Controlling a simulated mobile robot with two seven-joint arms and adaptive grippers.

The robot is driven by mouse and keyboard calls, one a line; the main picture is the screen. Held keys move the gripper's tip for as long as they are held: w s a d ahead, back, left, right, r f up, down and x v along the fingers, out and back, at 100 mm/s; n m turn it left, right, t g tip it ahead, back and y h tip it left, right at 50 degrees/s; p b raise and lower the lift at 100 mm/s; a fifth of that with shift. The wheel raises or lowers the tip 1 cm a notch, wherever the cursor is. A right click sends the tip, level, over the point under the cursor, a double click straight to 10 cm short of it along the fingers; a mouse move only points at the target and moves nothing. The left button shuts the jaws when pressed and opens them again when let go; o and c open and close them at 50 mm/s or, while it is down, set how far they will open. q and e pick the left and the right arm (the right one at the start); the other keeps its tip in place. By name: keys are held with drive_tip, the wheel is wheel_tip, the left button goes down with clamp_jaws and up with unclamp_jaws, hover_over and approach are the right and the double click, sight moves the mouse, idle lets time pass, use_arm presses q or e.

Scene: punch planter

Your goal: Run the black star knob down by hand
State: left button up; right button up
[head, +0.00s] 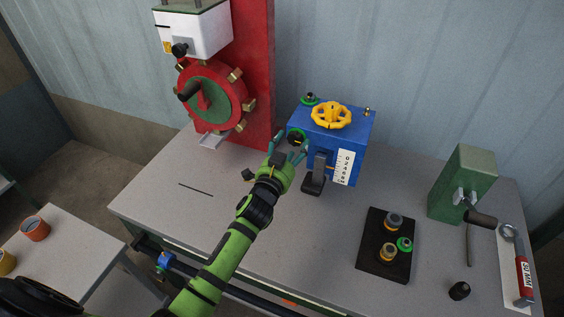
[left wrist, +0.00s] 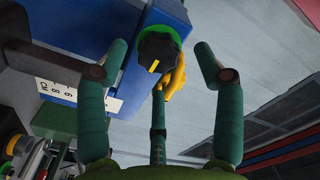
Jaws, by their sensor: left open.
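A black knob (head: 296,136) with a green ring is on the left face of the blue box (head: 345,135). It also shows in the left wrist view as a round black knob (left wrist: 157,56) with a yellow mark; I cannot tell whether it is the star knob. My left gripper (head: 288,147) is open just in front of it, with fingertips (left wrist: 160,50) apart on either side of the knob in the wrist view. No contact is clear. Another small black knob (head: 460,290) stands on the table at right. My right gripper is not in view.
A yellow handwheel (head: 331,115) tops the blue box; a black lever (head: 315,178) hangs on its front. A red column (head: 258,80) with a red wheel stands left. A black tray (head: 375,262) with several parts and a green block (head: 462,180) stand right. The front-left tabletop is mostly clear.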

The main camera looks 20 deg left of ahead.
use_arm(q)
drive_tip(key=s, duration=0.9)
drive_tip(key=shift+s, duration=0.25)
drive_tip(key=shift+a+r, duration=0.1)
drive_tip(key=s, duration=1.2)
drive_tip(key=shift+a, duration=0.25)
